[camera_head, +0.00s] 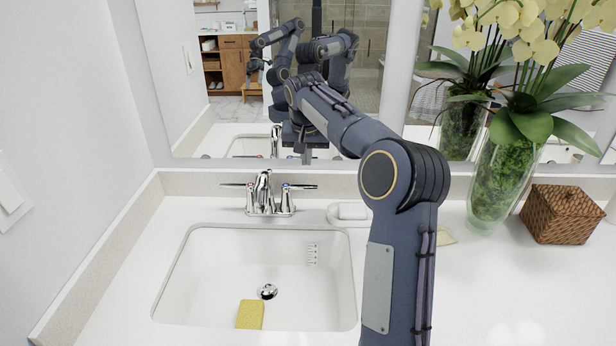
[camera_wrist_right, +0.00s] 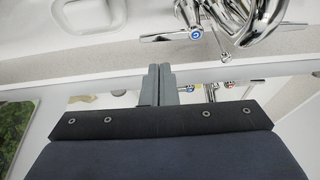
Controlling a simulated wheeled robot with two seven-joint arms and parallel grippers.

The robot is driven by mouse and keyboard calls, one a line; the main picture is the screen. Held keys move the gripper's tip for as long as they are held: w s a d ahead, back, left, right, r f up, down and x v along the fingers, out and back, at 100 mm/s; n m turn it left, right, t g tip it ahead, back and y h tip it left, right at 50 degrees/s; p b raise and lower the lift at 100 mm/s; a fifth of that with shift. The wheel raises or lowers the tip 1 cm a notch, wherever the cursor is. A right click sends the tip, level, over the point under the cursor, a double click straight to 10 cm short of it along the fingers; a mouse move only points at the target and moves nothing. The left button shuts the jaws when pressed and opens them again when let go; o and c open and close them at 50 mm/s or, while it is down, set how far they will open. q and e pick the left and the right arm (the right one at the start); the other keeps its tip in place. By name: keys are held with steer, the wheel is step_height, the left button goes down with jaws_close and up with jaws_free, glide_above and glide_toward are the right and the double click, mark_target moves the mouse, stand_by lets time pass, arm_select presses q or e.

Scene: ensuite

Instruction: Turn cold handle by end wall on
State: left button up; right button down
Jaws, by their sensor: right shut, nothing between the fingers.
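The chrome faucet (camera_head: 264,195) stands behind the sink near the left wall. Its cold handle (camera_head: 300,187), on the right side, points outward to the right. In the right wrist view the cold handle (camera_wrist_right: 165,37) has a blue-marked cap and points left. The other handle (camera_head: 234,185) points left. No water shows at the spout. My right gripper (camera_head: 307,158) hangs above and behind the cold handle, close to the mirror and apart from the handle. Its fingers (camera_wrist_right: 160,70) are shut with nothing between them. My left gripper is not directly in view.
The white sink (camera_head: 210,270) holds a yellow sponge (camera_head: 250,314). A soap dish (camera_head: 348,214) sits right of the faucet. A glass vase of orchids (camera_head: 492,185) and a woven box (camera_head: 560,213) stand farther right. The mirror (camera_head: 180,80) rises closely behind the faucet.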

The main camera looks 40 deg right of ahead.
mark_target(310, 189)
steer(key=d+x, duration=0.1)
steer(key=x, duration=1)
steer(key=shift+w+r, duration=0.2)
steer(key=shift+s+a+m+g, duration=0.1)
steer(key=shift+s+m+g, duration=0.2)
steer(key=shift+m, duration=0.4)
steer(key=shift+s+a+m+h, duration=0.15)
steer(key=shift+m+h, duration=0.15)
steer(key=shift+m, duration=0.1)
steer(key=m, duration=0.1)
steer(key=s+a+m+g, duration=0.1)
steer(key=m, duration=0.1)
steer(key=shift+s+a+h+b, duration=0.15)
steer(key=shift+h+b, duration=0.15)
steer(key=shift+b, duration=0.1)
steer(key=shift+s+a, duration=0.2)
steer(key=shift+a, duration=0.1)
steer(key=shift+r, duration=0.15)
